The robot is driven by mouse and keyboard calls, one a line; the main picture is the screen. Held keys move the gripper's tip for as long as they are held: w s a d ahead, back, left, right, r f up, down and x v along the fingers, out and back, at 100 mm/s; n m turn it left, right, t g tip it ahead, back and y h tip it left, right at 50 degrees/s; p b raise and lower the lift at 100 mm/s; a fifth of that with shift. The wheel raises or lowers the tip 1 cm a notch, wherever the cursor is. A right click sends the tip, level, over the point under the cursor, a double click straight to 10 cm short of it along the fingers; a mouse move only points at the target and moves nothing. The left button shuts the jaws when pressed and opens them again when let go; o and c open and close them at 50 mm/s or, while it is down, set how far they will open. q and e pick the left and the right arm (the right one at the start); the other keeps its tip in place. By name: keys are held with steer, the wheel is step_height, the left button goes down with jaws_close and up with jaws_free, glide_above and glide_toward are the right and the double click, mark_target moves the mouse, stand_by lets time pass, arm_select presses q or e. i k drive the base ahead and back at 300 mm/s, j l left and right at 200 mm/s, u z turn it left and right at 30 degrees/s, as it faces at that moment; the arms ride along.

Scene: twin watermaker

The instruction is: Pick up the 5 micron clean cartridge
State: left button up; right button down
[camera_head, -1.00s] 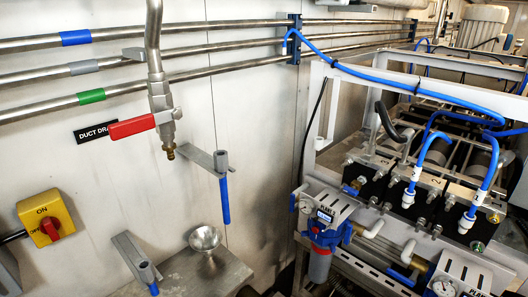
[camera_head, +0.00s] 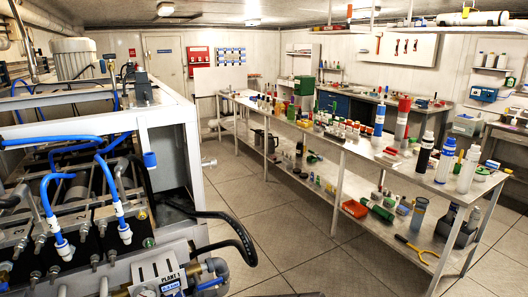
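Several upright cylinders stand at the near right end of the long steel table (camera_head: 345,143). One is white with a blue band (camera_head: 445,160), one is a taller white cylinder (camera_head: 467,168), and one is dark with a white top (camera_head: 425,155). A white cylinder with a red top (camera_head: 402,120) stands farther back. Their labels are too small to read, so I cannot tell which is the 5 micron clean cartridge. Neither of my grippers is in view.
The watermaker frame (camera_head: 165,135) with blue hoses fills the left, and a black hose (camera_head: 235,225) sticks out toward the aisle. The table's lower shelf holds an orange bin (camera_head: 354,208) and a yellow-handled tool (camera_head: 415,248). The tiled floor (camera_head: 265,205) between is clear.

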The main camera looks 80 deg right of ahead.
mark_target(472, 158)
steer(key=z, duration=3.95)
steer(key=i+j+z, duration=0.1)
steer(key=i+j, duration=0.1)
steer(key=i, duration=0.05)
